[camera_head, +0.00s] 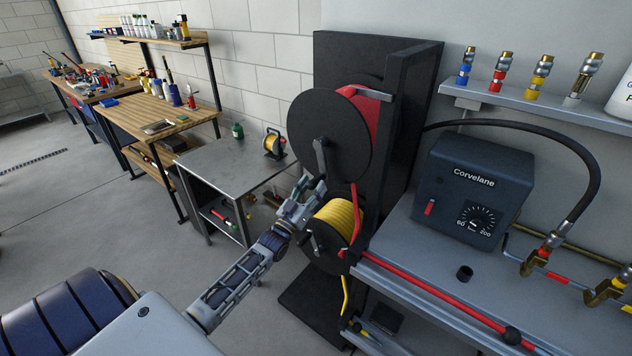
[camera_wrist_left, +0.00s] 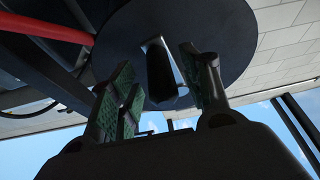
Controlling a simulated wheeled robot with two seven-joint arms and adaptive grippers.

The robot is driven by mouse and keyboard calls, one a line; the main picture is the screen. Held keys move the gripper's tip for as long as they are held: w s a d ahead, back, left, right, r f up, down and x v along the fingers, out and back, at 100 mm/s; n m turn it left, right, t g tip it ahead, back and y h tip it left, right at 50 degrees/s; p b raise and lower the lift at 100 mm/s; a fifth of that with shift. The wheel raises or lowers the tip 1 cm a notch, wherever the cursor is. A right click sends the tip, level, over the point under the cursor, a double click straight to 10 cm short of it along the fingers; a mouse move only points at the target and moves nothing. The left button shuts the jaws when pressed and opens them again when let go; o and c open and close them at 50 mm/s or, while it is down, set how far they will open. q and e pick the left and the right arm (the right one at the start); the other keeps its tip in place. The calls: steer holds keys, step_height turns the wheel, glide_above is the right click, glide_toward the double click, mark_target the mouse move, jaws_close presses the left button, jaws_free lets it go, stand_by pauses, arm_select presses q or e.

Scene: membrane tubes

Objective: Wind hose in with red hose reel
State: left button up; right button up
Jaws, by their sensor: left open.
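The red hose reel (camera_head: 363,108) is the upper reel on a black stand, with a black side disc (camera_head: 325,125) facing my arm. A crank handle (camera_head: 320,155) sits on that disc; its dark grip (camera_wrist_left: 162,75) shows in the left wrist view. My left gripper (camera_head: 316,186) is open just below the crank. In the left wrist view its green-padded fingers (camera_wrist_left: 155,72) lie either side of the grip with gaps; contact cannot be told. The red hose (camera_head: 356,215) hangs from the reel and runs along the grey bench to a black ball (camera_head: 513,336). My right gripper is out of view.
A yellow hose reel (camera_head: 338,222) sits directly below, close to my left wrist. A dark Corvelane box (camera_head: 472,190) stands on the grey bench (camera_head: 425,250) at right. A metal table (camera_head: 215,166) stands left behind my arm. Open floor lies further left.

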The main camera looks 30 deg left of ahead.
arm_select(q)
steer(key=shift+x, duration=1.2)
jaws_close()
